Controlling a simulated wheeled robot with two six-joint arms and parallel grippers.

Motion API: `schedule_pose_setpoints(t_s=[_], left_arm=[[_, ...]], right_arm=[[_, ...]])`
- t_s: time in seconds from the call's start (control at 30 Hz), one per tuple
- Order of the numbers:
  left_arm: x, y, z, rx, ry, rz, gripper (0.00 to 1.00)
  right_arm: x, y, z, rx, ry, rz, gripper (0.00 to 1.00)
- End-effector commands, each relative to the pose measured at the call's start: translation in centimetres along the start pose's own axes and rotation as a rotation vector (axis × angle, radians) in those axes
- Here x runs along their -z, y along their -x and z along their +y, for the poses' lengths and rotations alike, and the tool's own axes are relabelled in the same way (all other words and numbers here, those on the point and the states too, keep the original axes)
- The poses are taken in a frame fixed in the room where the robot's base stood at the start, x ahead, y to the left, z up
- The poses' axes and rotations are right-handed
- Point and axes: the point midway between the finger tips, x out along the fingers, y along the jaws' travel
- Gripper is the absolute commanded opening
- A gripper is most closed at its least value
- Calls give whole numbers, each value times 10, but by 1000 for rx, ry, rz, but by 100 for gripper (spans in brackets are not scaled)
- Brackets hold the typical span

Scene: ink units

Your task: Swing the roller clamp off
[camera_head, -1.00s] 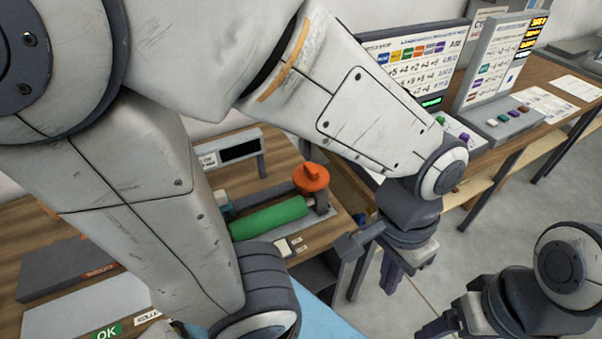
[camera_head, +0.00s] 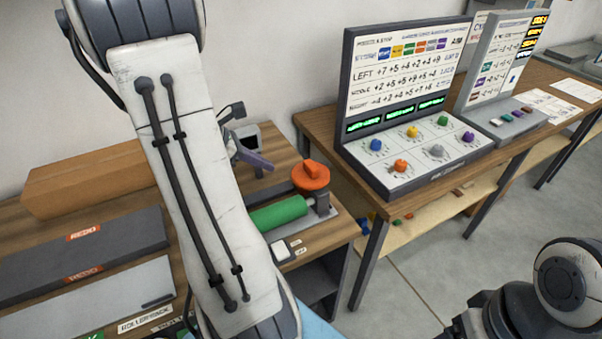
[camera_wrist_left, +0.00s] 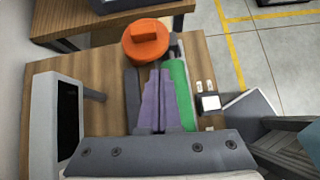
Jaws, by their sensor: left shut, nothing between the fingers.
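An orange round knob (camera_head: 311,176), apparently the roller clamp's, sits at the right end of a green roller (camera_head: 278,212) on the wooden bench. In the left wrist view the orange knob (camera_wrist_left: 146,42) lies just beyond the fingertips and the green roller (camera_wrist_left: 178,95) runs along their right side. My left gripper (camera_head: 266,166) is behind and left of the knob, apart from it in the head view. Its purple fingers (camera_wrist_left: 160,72) are together with nothing between them. My right gripper (camera_head: 450,328) is at the bottom edge, mostly cut off.
Grey panels with REDO labels (camera_head: 85,250) and a brown box (camera_head: 90,185) lie at the left. A board with coloured knobs (camera_head: 415,150) stands on the second bench. A box with a black display (camera_wrist_left: 68,120) stands left of the fingers. The floor (camera_head: 420,275) between is clear.

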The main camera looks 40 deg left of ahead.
Motion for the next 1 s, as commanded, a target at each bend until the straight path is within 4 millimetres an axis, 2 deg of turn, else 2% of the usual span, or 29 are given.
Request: schedule_pose_setpoints(t_s=[0.07,0.2,0.43,0.57,0.67,1.0], left_arm=[[8,6,7,-29,49,-11,0],[11,8,10,-40,68,-16,0],[10,8,10,-37,64,-15,0],[10,0,9,-35,63,-16,0],[10,-14,9,-32,63,-15,0],[9,-86,11,-30,62,-14,0]], right_arm=[[0,-2,0,0,0,0,77],[0,-1,0,0,0,0,77],[0,-1,0,0,0,0,77],[0,-2,0,0,0,0,77],[0,-2,0,0,0,0,77],[0,-6,0,0,0,0,77]])
